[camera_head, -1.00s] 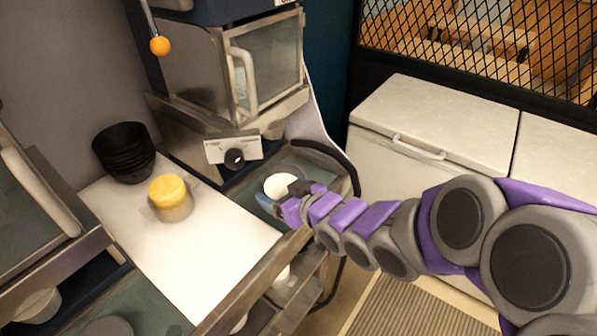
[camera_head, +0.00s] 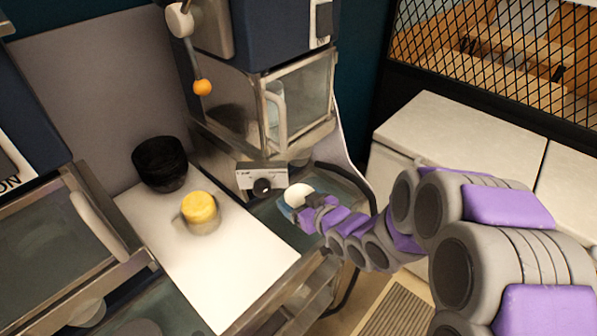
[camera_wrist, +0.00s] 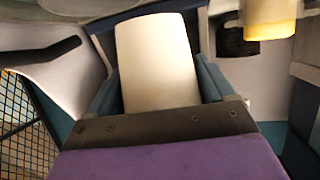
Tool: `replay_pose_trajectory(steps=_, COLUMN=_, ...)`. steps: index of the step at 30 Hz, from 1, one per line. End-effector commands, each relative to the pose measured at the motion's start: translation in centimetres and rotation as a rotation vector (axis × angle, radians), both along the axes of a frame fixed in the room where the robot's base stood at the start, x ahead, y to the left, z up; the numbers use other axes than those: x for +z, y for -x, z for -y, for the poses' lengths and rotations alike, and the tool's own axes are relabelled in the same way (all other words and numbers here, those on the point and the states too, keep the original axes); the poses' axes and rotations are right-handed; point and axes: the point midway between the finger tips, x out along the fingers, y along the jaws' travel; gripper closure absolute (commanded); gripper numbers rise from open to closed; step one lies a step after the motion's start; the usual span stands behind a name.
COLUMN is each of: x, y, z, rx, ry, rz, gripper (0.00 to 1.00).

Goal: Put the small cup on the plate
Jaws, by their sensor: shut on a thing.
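The small white cup (camera_head: 298,194) is held at the end of my arm, over the metal-edged counter section right of the white board. In the wrist view the cup (camera_wrist: 157,65) fills the space between the two blue-grey fingers of my gripper (camera_wrist: 158,85), which is shut on it. In the head view my gripper (camera_head: 304,206) partly covers the cup's lower side. No plate shows clearly; a dim round disc (camera_head: 138,327) at the lower left edge may be one, but I cannot tell.
A machine with a glass door (camera_head: 300,95) and a knob panel (camera_head: 262,178) is behind the cup. The front half of the board is clear.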

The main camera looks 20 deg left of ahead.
Motion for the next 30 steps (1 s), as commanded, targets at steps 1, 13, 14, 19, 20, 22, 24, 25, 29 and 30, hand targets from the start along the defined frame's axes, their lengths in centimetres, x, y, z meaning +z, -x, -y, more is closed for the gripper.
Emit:
replay_pose_trajectory(steps=1, x=0.3, y=-0.2, z=-0.1, rx=0.000, ry=0.003, rz=-0.005, gripper=0.45)
replay_pose_trajectory(steps=13, x=-0.6, y=-6.8, z=-2.6, rx=0.001, ry=-0.001, rz=-0.001, gripper=0.45)
replay_pose_trajectory(steps=14, x=-0.6, y=-7.4, z=-2.8, rx=0.001, ry=-0.002, rz=0.000, gripper=0.45)
replay_pose_trajectory(steps=19, x=-0.8, y=-9.4, z=-3.6, rx=0.002, ry=-0.002, rz=0.001, gripper=0.45)
replay_pose_trajectory(steps=20, x=-0.8, y=-9.6, z=-3.7, rx=0.001, ry=-0.001, rz=0.002, gripper=0.45)
replay_pose_trajectory(steps=22, x=-0.9, y=-10.0, z=-3.8, rx=0.001, ry=-0.001, rz=0.002, gripper=0.45)
replay_pose_trajectory(steps=24, x=-1.1, y=-10.2, z=-3.8, rx=0.000, ry=0.000, rz=0.001, gripper=0.46)
replay_pose_trajectory(steps=25, x=-1.2, y=-10.2, z=-3.8, rx=0.000, ry=-0.001, rz=0.001, gripper=0.46)
replay_pose_trajectory(steps=29, x=-2.4, y=-10.2, z=-3.8, rx=0.000, ry=-0.001, rz=0.000, gripper=0.46)
replay_pose_trajectory(steps=30, x=-3.0, y=-10.2, z=-3.8, rx=0.000, ry=-0.001, rz=0.000, gripper=0.46)
